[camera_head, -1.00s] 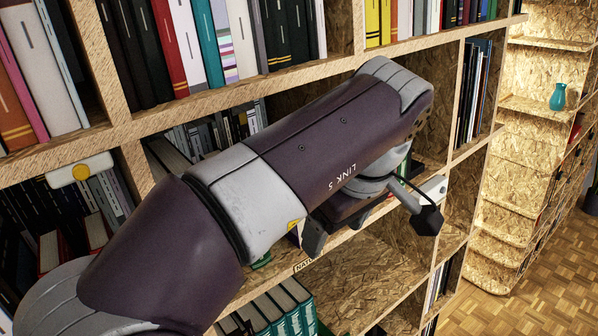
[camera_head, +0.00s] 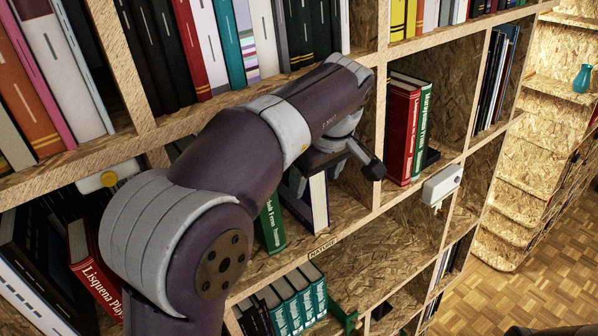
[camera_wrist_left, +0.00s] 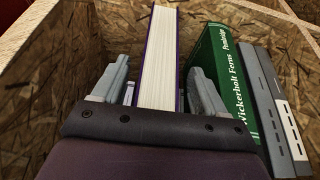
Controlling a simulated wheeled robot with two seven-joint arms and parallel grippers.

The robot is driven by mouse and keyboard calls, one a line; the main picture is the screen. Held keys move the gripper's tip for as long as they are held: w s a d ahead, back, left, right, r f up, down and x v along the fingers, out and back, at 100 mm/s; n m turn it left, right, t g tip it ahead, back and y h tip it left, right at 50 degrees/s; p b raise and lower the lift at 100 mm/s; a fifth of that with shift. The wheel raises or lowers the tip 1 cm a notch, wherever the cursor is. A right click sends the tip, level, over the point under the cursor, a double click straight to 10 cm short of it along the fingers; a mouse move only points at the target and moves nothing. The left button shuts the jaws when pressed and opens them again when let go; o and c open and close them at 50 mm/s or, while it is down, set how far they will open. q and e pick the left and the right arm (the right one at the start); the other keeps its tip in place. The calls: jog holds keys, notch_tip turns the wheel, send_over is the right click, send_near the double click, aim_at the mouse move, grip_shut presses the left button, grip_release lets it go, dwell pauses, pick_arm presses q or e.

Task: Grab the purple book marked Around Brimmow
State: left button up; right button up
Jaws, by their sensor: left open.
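A book with a thin purple cover and white page edges stands upright in a shelf compartment, seen in the head view (camera_head: 319,203) and the left wrist view (camera_wrist_left: 158,58). Its title is not visible from here. My left gripper (camera_head: 312,165) is at the upper part of this book. In the left wrist view my left gripper (camera_wrist_left: 160,95) is open, with one finger on each side of the book and a visible gap at the left; contact on the right is unclear. My right gripper is not in view.
A green book marked Wickerholt Ferns (camera_wrist_left: 225,85) stands close right of the fingers, with a grey book (camera_wrist_left: 275,105) beyond it. Red (camera_head: 402,130) and green (camera_head: 424,135) books stand in the neighbouring compartment. A white box (camera_head: 441,184) sticks out from the shelf edge.

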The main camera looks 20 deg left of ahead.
pick_arm(q)
jog(key=shift+s+a, duration=0.1)
jog(key=shift+a, duration=0.1)
jog(key=c, duration=0.4)
jog(key=shift+w+f, duration=0.1)
jog(key=shift+w, duration=0.2)
grip_shut()
